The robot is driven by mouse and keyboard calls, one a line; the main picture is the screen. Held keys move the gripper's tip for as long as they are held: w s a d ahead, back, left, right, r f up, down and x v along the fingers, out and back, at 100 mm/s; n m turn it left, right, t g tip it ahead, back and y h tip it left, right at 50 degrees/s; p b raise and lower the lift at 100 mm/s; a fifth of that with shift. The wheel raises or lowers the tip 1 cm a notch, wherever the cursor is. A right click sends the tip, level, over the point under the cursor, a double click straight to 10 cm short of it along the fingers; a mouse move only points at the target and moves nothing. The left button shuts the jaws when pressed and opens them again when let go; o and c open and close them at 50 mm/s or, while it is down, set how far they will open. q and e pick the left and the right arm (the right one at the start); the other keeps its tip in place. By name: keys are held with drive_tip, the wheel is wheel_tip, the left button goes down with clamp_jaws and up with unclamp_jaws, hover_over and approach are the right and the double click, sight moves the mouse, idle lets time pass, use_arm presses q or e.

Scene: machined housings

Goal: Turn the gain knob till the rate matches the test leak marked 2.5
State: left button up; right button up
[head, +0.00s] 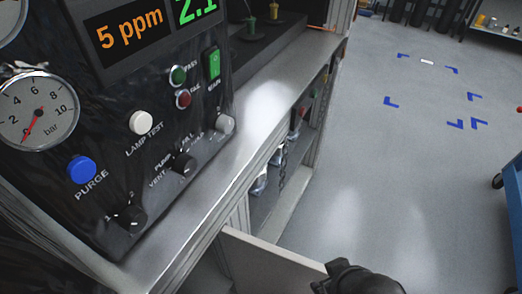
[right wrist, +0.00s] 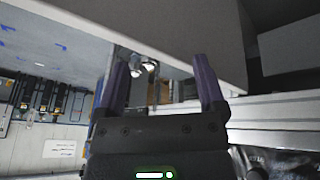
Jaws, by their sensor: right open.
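The dark control panel (head: 110,120) fills the left of the head view. Its green readout (head: 196,10) shows 2.1, cut off at the top edge, and an orange readout (head: 130,33) shows 5 ppm. A grey knob (head: 223,124) sits at the panel's right end; its label is too blurred to read, so I cannot tell if it is the gain knob. Black knobs sit at PUMP/VENT (head: 182,163) and beside the marks 1 and 2 (head: 128,217). No 2.5 mark is legible. My right gripper (right wrist: 162,88) is open and empty, away from the panel. My left gripper is out of view.
A pressure gauge (head: 36,108), blue PURGE button (head: 81,169), white LAMP TEST button (head: 141,123) and green MAIN switch (head: 213,62) share the panel. A metal ledge (head: 268,105) runs along its front. Floor at right is open.

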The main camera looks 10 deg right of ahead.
drive_tip(key=w+d+r+n+t+h, duration=0.1)
drive_tip(key=w+n+t, duration=0.1)
drive_tip(key=w, duration=0.3)
drive_tip(key=w+d+r+n+t, duration=0.1)
drive_tip(key=w+r+n+t, duration=0.1)
drive_tip(key=w+t, duration=0.15)
drive_tip(key=n+y, duration=1.6)
drive_tip(key=n, duration=1.8)
approach(230, 127)
drive_tip(key=shift+t, duration=0.25)
drive_tip(key=x, duration=0.9)
drive_tip(key=shift+s+a+f, duration=0.1)
drive_tip(key=shift+a, duration=0.05)
clamp_jaws()
